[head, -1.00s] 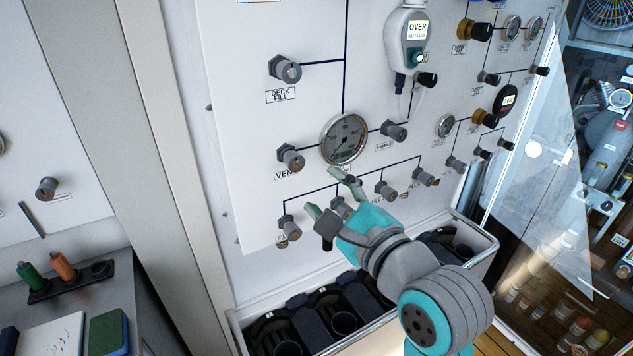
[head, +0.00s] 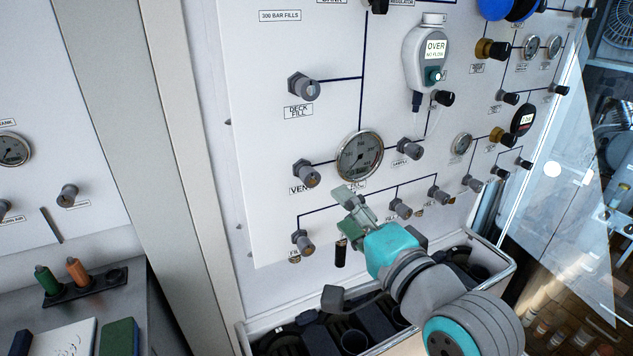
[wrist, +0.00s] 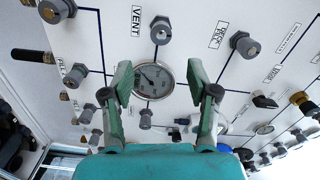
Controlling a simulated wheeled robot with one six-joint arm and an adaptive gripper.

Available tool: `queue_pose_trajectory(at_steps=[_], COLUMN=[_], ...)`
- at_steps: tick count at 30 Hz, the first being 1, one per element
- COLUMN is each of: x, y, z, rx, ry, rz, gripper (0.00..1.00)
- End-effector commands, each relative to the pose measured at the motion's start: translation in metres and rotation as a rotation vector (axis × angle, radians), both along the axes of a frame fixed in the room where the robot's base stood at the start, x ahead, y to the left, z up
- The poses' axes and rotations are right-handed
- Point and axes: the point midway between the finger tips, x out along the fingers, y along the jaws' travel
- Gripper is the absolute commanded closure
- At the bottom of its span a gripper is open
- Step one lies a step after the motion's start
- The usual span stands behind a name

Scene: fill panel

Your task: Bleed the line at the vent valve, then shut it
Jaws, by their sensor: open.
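The vent valve (head: 306,173) is a grey knob on the white panel, left of the round gauge, with its label partly visible below. In the wrist view the vent valve (wrist: 160,30) shows at the top centre beside a VENT label, beyond the fingertips. My gripper (head: 350,212) is below the gauge and to the lower right of the vent valve, with nothing between its fingers. In the wrist view my gripper (wrist: 161,82) has its two green fingers spread apart, with the gauge (wrist: 153,79) seen between them. Whether the valve is open or shut cannot be told.
The deck fill valve (head: 304,87) is above the vent valve. A row of fill valves (head: 302,242) runs below the gauge, close to my gripper. A meter (head: 426,60) reading OVER, NO FLOW hangs at the upper right. A bin (head: 510,262) stands below the panel.

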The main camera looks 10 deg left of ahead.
Motion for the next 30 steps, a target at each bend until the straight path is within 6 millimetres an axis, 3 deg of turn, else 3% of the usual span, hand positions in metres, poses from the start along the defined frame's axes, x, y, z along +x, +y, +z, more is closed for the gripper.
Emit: queue_pose_trajectory(at_steps=[15, 24, 30], x=[-0.002, -0.001, 0.017], y=[-0.003, -0.002, 0.012], z=[0.002, 0.003, 0.003], rx=[-0.818, -0.994, -0.995], ry=[-0.594, -0.726, -0.727], rz=[0.025, 0.028, 0.03], gripper=[0.41, 0.41, 0.41])
